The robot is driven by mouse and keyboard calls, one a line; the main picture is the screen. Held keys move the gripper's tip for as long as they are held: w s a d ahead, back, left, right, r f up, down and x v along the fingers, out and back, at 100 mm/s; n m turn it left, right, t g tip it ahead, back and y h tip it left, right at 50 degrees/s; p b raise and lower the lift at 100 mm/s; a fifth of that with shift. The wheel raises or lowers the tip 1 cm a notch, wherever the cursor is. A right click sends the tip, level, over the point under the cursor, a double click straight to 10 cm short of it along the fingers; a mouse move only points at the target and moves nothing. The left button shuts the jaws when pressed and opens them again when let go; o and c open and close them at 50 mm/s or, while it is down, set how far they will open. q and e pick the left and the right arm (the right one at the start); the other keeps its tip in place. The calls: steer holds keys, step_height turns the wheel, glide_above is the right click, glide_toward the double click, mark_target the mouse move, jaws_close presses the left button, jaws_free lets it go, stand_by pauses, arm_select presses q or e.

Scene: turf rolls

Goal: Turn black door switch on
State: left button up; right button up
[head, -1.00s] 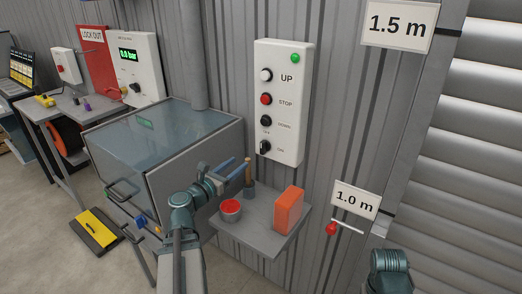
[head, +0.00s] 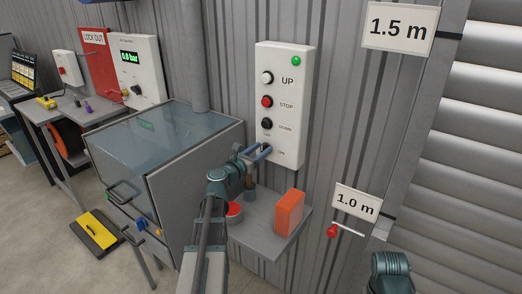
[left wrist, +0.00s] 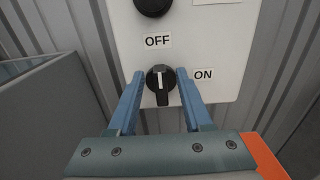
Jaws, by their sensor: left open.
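The black door switch (left wrist: 157,76) is a round rotary knob with a white line, low on the white control panel (head: 291,140). Its grip bar stands roughly upright, the line pointing up toward the OFF label (left wrist: 157,41); the ON label (left wrist: 204,75) is to its right. My left gripper (head: 263,149) is open at the panel's lower part and hides the switch in the head view. In the left wrist view its two blue fingers (left wrist: 160,86) stand either side of the knob; I cannot tell whether they touch it.
A small grey shelf (head: 250,242) below the panel bears a red-topped can (head: 234,210) and an orange block (head: 289,213). A glass-topped cabinet (head: 160,135) stands left. A red-handled lever (head: 333,230) is on the wall at right.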

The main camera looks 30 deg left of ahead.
arm_select(q)
jaws_close()
stand_by(0.3)
steer(key=shift+d+m, duration=0.1)
steer(key=shift+m, duration=0.3)
steer(key=m, duration=0.4)
steer(key=shift+d+f, duration=0.1)
steer(key=shift+d, duration=0.1)
steer(key=m, duration=0.4)
steer(key=m+b, duration=0.1)
steer(key=m, duration=0.3)
steer(key=f+m, duration=0.1)
steer(key=m, duration=0.4)
steer(key=shift+d+f, duration=0.1)
steer(key=shift+d, duration=0.3)
steer(key=shift+m, duration=0.3)
